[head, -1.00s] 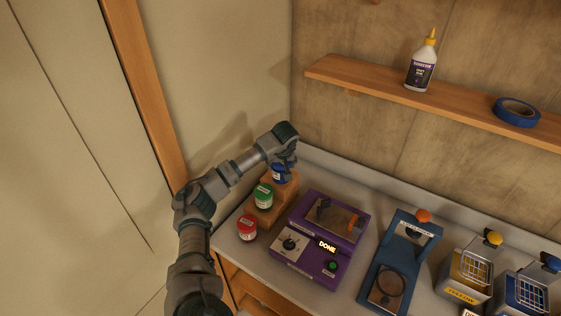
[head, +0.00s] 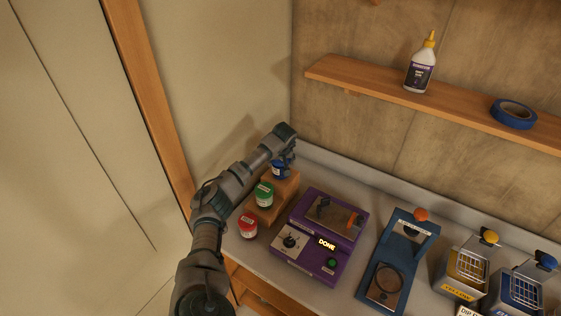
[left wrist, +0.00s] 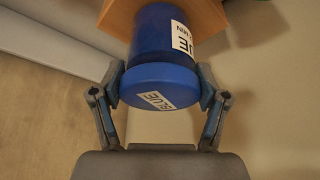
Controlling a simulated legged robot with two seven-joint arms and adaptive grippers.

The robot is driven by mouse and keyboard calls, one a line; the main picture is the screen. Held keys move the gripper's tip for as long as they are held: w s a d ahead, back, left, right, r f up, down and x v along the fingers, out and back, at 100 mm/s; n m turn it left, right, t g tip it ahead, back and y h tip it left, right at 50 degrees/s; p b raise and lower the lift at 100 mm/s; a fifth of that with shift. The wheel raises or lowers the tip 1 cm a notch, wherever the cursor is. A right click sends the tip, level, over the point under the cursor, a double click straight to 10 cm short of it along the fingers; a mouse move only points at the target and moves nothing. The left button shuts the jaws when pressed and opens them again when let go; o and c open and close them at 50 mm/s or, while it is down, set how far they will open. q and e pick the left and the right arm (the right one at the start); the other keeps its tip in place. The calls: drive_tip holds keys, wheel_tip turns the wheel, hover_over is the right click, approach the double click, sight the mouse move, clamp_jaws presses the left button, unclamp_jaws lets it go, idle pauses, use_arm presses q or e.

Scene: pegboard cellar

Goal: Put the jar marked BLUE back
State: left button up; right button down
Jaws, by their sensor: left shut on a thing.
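The blue jar (left wrist: 160,50), with a label reading BLUE on its lid and side, is between the fingers of my left gripper (left wrist: 160,92) in the left wrist view. The fingers are shut on its lid. In the head view the blue jar (head: 279,170) is at the top step of the wooden stepped stand (head: 284,190), with my left gripper (head: 284,155) over it. The jar's base meets the wood in the wrist view; its exact contact is hard to see. A green-lidded jar (head: 264,194) sits on a lower step. A red-lidded jar (head: 248,226) stands at the front of the stand.
A purple machine (head: 318,238) showing DONE stands right of the stand. Further right are a blue device with a round plate (head: 399,262) and yellow (head: 464,278) and blue (head: 515,293) basket units. A shelf (head: 455,106) holds a glue bottle (head: 420,65) and blue tape (head: 514,113).

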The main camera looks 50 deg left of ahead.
use_arm(q)
drive_tip(key=o, duration=1.4)
drive_tip(key=shift+c, duration=0.2)
drive_tip(key=shift+o, duration=0.5)
drive_tip(key=shift+a, duration=0.1)
drive_tip(key=shift+f, duration=0.1)
use_arm(e)
drive_tip(key=shift+a, duration=0.2)
drive_tip(key=shift+a, duration=0.1)
use_arm(q)
drive_tip(key=shift+s+r, duration=0.1)
drive_tip(key=shift+r, duration=0.45)
drive_tip(key=b+v, duration=0.1)
drive_tip(key=v, duration=1)
use_arm(e)
drive_tip(key=shift+d+f, duration=0.2)
drive_tip(key=shift+f, duration=0.5)
use_arm(q)
drive_tip(key=shift+s, duration=0.15)
use_arm(e)
drive_tip(key=shift+s, duration=0.1)
